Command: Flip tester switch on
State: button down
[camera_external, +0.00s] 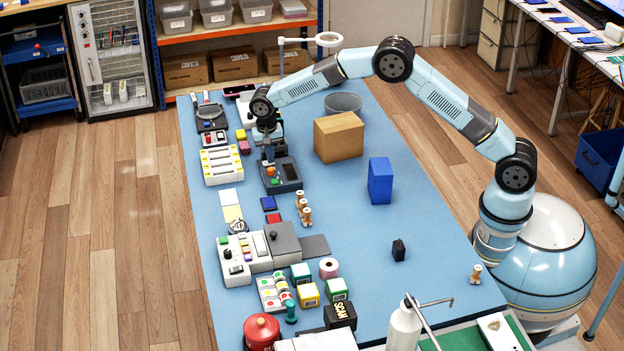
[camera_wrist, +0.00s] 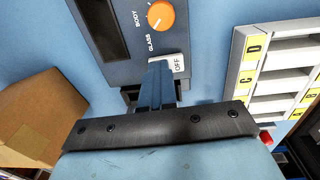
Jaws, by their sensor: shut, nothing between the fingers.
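The tester (camera_external: 283,182) is a dark grey box on the blue table, left of the cardboard box. In the wrist view the tester (camera_wrist: 185,30) shows a dark screen, an orange knob (camera_wrist: 160,15) with the words BODY and GLASS, and a white OFF label (camera_wrist: 179,64). My gripper (camera_external: 268,158) is low at the tester's far end. In the wrist view my gripper (camera_wrist: 160,66) is shut and empty, its fingertips right beside the OFF label. The fingers cover part of that spot, so the switch lever is hidden and I cannot tell whether they touch it.
A white rack with yellow letter labels (camera_wrist: 244,80) stands close to the tester; the rack also shows in the external view (camera_external: 222,166). A cardboard box (camera_external: 338,138) and a blue block (camera_external: 380,180) stand to the right. The table's right middle (camera_external: 350,225) is mostly clear.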

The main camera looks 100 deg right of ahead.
aim_at(265, 163)
jog(key=shift+w+a+f, duration=0.2)
jog(key=shift+w+f, duration=0.1)
jog(key=shift+w, duration=0.25)
jog(key=shift+r, duration=0.2)
notch_tip(265, 163, up, 14)
jog(key=shift+w+d, duration=0.15)
jog(key=shift+w, duration=0.2)
jog(key=shift+r+g, duration=0.1)
jog(key=shift+g, duration=0.4)
